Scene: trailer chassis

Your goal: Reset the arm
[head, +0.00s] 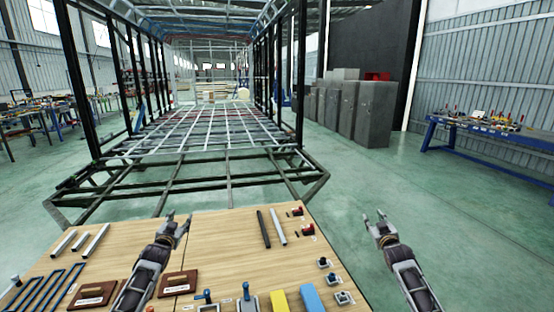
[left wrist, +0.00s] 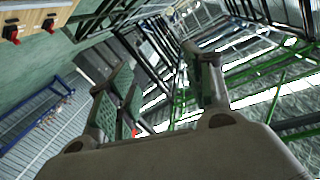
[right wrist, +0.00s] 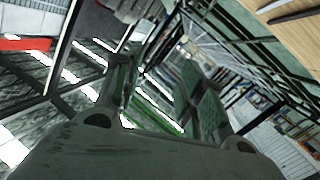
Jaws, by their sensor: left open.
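My left gripper (head: 178,222) is over the wooden table near its far edge, with its fingers apart and nothing between them. In the left wrist view its two fingers (left wrist: 160,90) are spread with only background between them. My right gripper (head: 376,219) is to the right of the table, above the green floor, and is empty. In the right wrist view its two fingers (right wrist: 160,90) stand apart. Both arms reach forward from the bottom of the head view.
The wooden table (head: 222,232) carries bars, a black rod (head: 263,229), red-handled clamps (head: 308,230), blue and yellow blocks and brown holders. The trailer chassis frame (head: 180,165) stands just beyond. A blue workbench (head: 470,128) is at right. The floor (head: 375,180) between is clear.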

